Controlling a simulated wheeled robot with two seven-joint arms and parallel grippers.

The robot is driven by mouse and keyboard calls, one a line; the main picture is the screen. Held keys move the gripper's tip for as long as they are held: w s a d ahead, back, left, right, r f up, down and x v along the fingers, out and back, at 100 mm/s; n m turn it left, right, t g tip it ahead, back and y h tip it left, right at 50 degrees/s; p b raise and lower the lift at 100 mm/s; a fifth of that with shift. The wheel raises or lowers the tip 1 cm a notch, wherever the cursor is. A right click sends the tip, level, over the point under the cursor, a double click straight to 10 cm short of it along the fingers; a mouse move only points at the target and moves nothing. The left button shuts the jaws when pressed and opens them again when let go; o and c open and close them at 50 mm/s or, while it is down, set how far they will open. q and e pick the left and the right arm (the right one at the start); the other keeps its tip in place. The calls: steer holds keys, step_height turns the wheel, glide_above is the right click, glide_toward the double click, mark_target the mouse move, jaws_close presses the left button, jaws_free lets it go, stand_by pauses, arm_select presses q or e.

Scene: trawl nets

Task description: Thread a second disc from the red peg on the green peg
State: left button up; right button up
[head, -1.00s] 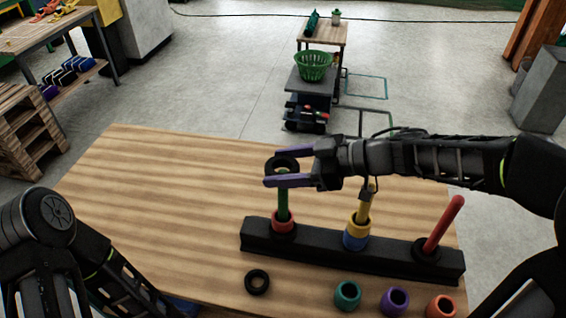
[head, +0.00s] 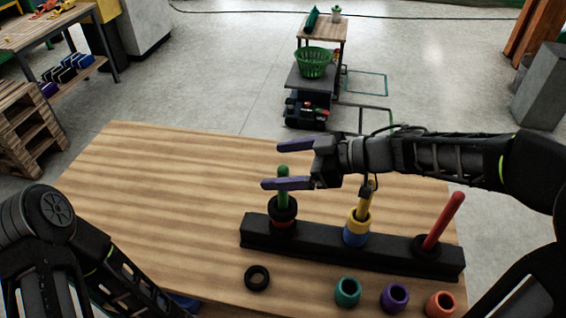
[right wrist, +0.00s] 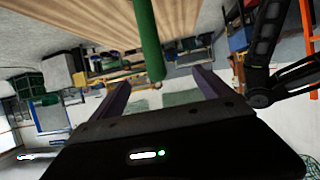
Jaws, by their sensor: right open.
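The green peg (head: 283,174) stands upright at the left end of a black base bar (head: 330,241). A black disc (head: 282,209) is around it, resting above a red ring (head: 283,224). The tilted red peg (head: 444,222) stands at the right end, with a dark ring (head: 427,246) at its foot; I cannot tell if that is a loose disc. My right gripper (head: 272,163) is open and empty at the green peg's top. In the right wrist view the green peg (right wrist: 149,40) shows between the spread fingers (right wrist: 160,88). My left gripper is out of view.
The middle yellow peg (head: 364,200) carries a yellow ring (head: 358,222) above a blue one (head: 355,237). A black disc (head: 257,278), a teal ring (head: 347,291), a purple ring (head: 394,296) and an orange ring (head: 440,304) lie along the front. The table's left (head: 150,190) is clear.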

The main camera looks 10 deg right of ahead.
steer(key=shift+d, duration=0.1)
steer(key=v, duration=0.7)
steer(key=shift+s+d, duration=0.2)
steer(key=shift+d, duration=0.05)
stand_by(0.6)
